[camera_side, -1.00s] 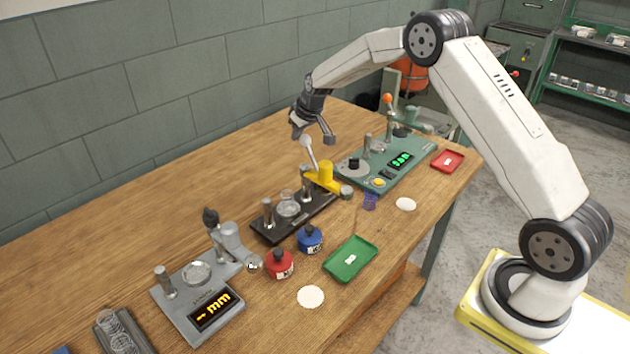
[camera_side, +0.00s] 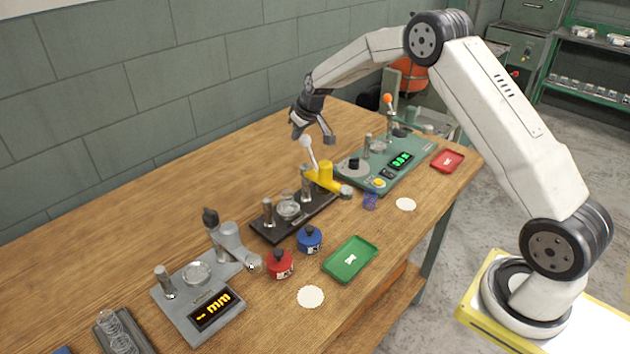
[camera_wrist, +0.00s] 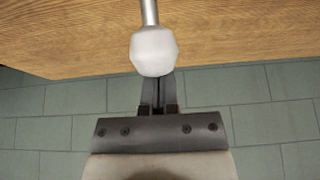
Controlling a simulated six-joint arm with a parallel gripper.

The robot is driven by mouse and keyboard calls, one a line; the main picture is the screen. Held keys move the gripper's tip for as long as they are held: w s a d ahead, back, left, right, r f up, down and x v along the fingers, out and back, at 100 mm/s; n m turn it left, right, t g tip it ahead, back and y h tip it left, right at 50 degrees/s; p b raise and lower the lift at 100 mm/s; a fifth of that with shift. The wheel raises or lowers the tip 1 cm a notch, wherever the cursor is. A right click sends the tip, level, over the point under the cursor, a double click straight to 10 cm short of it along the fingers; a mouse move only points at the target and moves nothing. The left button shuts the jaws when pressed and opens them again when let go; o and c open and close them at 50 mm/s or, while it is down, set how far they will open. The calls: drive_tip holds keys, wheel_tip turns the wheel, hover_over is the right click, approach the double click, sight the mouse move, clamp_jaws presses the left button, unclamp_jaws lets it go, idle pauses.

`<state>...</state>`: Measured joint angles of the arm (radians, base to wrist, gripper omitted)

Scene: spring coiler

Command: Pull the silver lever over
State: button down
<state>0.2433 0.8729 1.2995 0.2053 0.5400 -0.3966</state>
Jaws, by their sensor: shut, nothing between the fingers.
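The silver lever has a pale round knob (camera_side: 306,141) on a thin rod. It stands up, tilted slightly left, from the black station (camera_side: 285,225) beside a yellow part (camera_side: 325,177). My gripper (camera_side: 313,135) is right above the knob in the side view. In the wrist view, the knob (camera_wrist: 153,50) sits in front of my shut fingers (camera_wrist: 157,85) and hides their tips. The lever's rod runs up out of that view. I cannot tell whether the fingers touch the knob. Nothing is held.
A green station (camera_side: 385,165) with an orange-knobbed lever stands to the right. A grey station (camera_side: 190,320) is at the left front. The table behind is clear.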

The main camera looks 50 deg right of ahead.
sight(307, 136)
drive_tip(key=shift+s, duration=0.15)
idle(0.5)
drive_tip(key=shift+s+r, duration=0.15)
drive_tip(key=shift+s, duration=1.5)
drive_tip(key=shift+r, duration=0.25)
drive_tip(key=shift+s+r, duration=0.5)
drive_tip(key=shift+s, duration=0.45)
